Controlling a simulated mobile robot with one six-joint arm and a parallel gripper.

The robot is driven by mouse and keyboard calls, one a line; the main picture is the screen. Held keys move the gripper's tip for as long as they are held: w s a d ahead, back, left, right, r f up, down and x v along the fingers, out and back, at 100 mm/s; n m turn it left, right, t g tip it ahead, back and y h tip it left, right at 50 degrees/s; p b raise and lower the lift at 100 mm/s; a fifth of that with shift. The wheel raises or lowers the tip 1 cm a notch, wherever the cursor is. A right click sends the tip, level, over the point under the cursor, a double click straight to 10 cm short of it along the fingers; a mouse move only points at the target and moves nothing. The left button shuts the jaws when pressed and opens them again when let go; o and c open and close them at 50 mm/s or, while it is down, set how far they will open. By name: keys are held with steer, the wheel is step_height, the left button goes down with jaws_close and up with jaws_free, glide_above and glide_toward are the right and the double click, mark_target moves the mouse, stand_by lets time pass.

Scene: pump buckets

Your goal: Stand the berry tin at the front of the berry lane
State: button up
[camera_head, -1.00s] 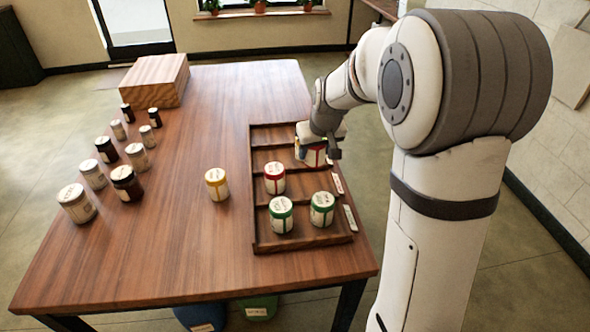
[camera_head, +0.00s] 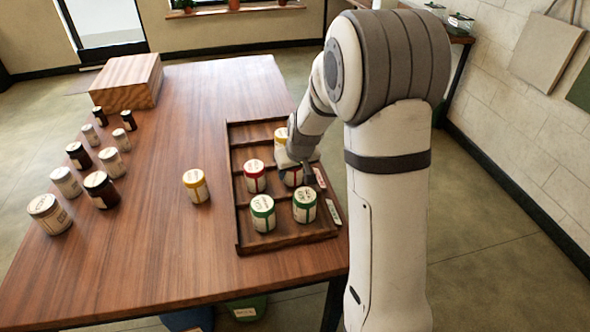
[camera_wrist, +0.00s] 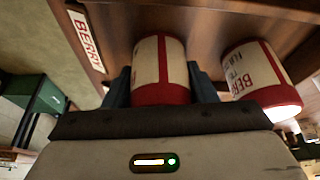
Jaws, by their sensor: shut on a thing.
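My gripper (camera_head: 296,166) is shut on a berry tin (camera_head: 291,177), a pale tin with red bands that also shows between the fingers in the wrist view (camera_wrist: 160,72). In the head view the gripper hides much of it. It is at the front, labelled end of the berry lane, and looks upright. I cannot tell whether it touches the lane floor. The red BERRY label (camera_wrist: 86,42) marks the lane's end.
Several jars and a wooden box (camera_head: 127,82) are at left.

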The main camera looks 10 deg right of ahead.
steer(key=shift+f, duration=0.1)
steer(key=o, duration=1.1)
steer(key=shift+c, duration=0.2)
steer(key=a+v, duration=0.1)
steer(key=v, duration=1.1)
steer(key=s+r+m+g, duration=0.1)
steer(key=s+g, duration=0.1)
steer(key=s, duration=2.1)
steer(key=shift+s+d+r+m+h+p, duration=0.15)
steer(key=shift+d+r+m+h+p, duration=0.15)
steer(key=shift+d+r+m, duration=0.1)
steer(key=shift+r, duration=0.15)
